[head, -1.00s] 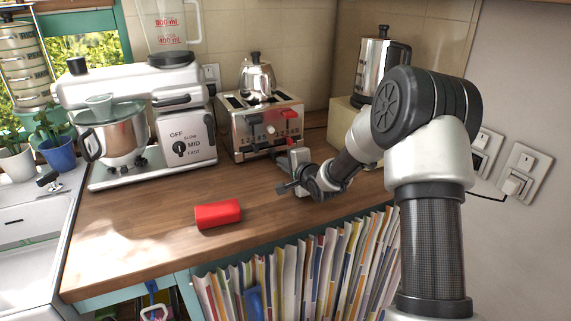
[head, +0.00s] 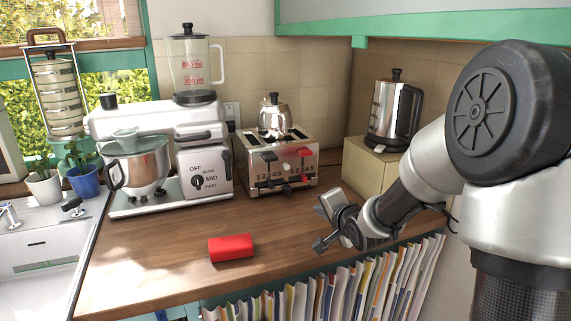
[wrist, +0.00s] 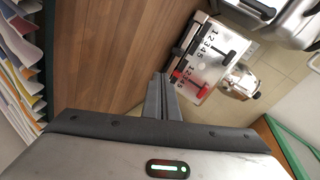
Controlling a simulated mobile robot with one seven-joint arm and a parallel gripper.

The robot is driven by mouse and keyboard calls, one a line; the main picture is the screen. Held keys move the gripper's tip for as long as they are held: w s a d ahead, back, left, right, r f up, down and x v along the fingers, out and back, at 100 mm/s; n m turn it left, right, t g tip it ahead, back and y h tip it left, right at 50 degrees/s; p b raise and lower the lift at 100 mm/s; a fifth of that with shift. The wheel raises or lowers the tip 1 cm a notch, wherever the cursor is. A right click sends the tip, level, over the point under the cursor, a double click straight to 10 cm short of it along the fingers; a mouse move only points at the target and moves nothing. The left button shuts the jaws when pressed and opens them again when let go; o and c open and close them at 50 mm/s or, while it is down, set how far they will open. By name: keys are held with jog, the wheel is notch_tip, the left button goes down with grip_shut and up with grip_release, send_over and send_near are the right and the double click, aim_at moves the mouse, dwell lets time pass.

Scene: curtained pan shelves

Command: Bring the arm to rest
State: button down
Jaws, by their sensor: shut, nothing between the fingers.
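My gripper (head: 320,244) hangs over the right part of the wooden counter (head: 170,255), left of my forearm and in front of the toaster. It is shut and empty. In the wrist view the two dark fingers of my gripper (wrist: 160,82) lie together over the wood, with nothing between them. My arm enters from the right edge of the head view and hides part of the counter's right end.
A red block (head: 231,248) lies on the counter left of my gripper. Behind stand a toaster (head: 262,181) with a small kettle (head: 275,119) on it, a stand mixer (head: 215,158) and a larger kettle (head: 390,112) on a box (head: 368,166). Files (head: 350,289) fill the space below.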

jog(key=s+d+r+n+g+h, duration=0.1)
jog(key=s+r+n+g, duration=0.4)
jog(key=s, duration=1.2)
jog(key=s+r+n+g+h, duration=0.2)
jog(key=s+r+n, duration=0.3)
jog(key=s, duration=1.2)
notch_tip(320, 180, up, 12)
jog(key=n+p, duration=0.1)
jog(key=p, duration=1.2)
jog(key=shift+s+d+n, duration=0.2)
jog(key=shift+s+n, duration=0.1)
jog(key=shift+s, duration=0.05)
